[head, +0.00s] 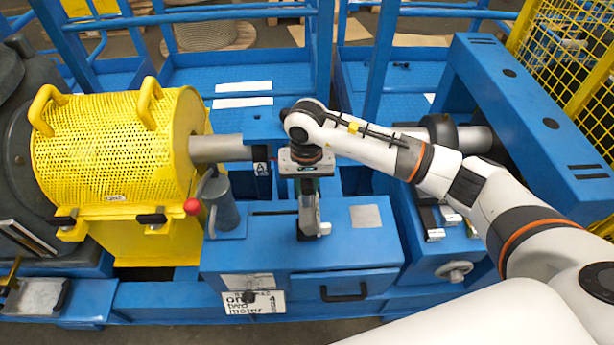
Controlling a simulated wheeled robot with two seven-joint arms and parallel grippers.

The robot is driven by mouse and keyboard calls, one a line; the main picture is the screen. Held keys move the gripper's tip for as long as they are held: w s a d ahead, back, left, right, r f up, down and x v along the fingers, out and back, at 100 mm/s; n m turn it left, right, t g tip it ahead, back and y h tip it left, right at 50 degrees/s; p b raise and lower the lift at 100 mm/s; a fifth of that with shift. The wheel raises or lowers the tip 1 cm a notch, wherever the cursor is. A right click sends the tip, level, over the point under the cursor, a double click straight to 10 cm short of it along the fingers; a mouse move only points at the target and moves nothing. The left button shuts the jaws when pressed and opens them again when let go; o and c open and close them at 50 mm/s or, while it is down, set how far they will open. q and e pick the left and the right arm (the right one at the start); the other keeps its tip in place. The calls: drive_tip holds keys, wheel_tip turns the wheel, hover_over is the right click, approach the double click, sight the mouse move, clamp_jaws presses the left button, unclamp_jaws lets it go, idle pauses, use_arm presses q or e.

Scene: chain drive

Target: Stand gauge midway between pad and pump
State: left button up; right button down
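The pad (366,216) is a flat grey square on the right part of the blue cabinet top. The pump (222,208) looks to be the grey-blue cylinder with a lever and red ball knob, at the left end of that top. My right gripper (312,228) points down between them, its tips at or just above the top, somewhat nearer the pad. I see its fingers nearly edge-on, so I cannot tell their opening or whether they hold anything. I cannot make out the gauge for certain; the gripper may hide it. My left gripper is out of view.
A yellow perforated guard (115,150) covers the shaft at left. A blue beam (535,110) stands at right. Small silver-ended black parts (434,235) lie right of the cabinet. A drawer with a black handle (344,293) is in its front. Bare blue surface flanks the gripper.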

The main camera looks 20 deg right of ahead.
drive_tip(key=shift+f, duration=1.2)
drive_tip(key=c, duration=1.2)
unclamp_jaws()
drive_tip(key=shift+s, duration=0.1)
drive_tip(key=shift+o, duration=0.2)
wheel_tip(320, 180, up, 12)
drive_tip(key=shift+r+b, duration=0.1)
drive_tip(key=shift+b, duration=1)
